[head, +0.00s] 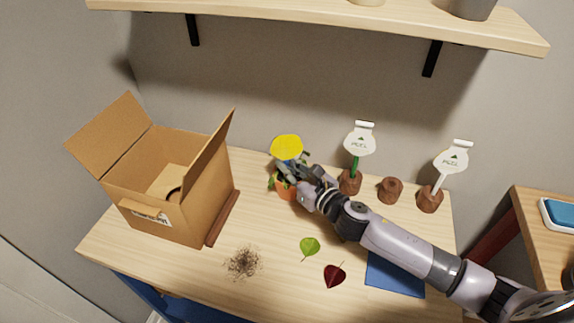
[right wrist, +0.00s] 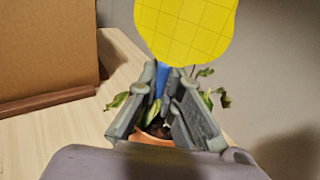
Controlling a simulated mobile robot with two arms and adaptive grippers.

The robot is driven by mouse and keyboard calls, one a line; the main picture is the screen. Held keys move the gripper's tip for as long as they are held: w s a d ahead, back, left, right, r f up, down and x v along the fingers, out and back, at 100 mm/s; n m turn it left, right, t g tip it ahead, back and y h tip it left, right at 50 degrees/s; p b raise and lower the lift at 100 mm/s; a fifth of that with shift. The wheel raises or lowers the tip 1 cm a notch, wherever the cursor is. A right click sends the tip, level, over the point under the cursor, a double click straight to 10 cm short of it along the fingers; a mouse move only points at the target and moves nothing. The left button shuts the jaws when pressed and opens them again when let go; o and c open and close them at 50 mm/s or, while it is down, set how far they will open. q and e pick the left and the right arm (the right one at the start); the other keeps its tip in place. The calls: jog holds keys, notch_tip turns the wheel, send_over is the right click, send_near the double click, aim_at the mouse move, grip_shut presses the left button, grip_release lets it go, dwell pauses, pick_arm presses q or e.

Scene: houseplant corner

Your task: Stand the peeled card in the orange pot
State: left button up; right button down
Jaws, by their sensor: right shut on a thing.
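The peeled card is yellow, with a grid visible on its face (right wrist: 187,30), on a blue stem (right wrist: 162,82). In the head view the yellow card (head: 287,147) stands roughly upright above the orange pot (head: 286,192). My right gripper (head: 290,168) is shut on the card's blue stem, just over the pot. In the right wrist view the gripper (right wrist: 167,88) hides the stem's lower end, so I cannot tell whether it touches the soil. The orange pot's rim (right wrist: 152,140) and its leafy plant (right wrist: 117,101) show behind the fingers. My left gripper is not in view.
Two white PEEL cards (head: 360,139) (head: 451,157) stand in brown holders; an empty brown holder (head: 391,190) sits between them. An open cardboard box (head: 165,215) stands left. Loose soil (head: 243,262), a green leaf (head: 310,246), a dark red leaf (head: 335,275) and a blue sheet (head: 394,277) lie in front.

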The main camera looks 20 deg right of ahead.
jog(key=c, duration=1.7)
grip_release()
jog(key=shift+s, duration=0.1)
jog(key=v, duration=1)
jog(key=shift+b, duration=0.35)
jog(key=shift+r, duration=0.1)
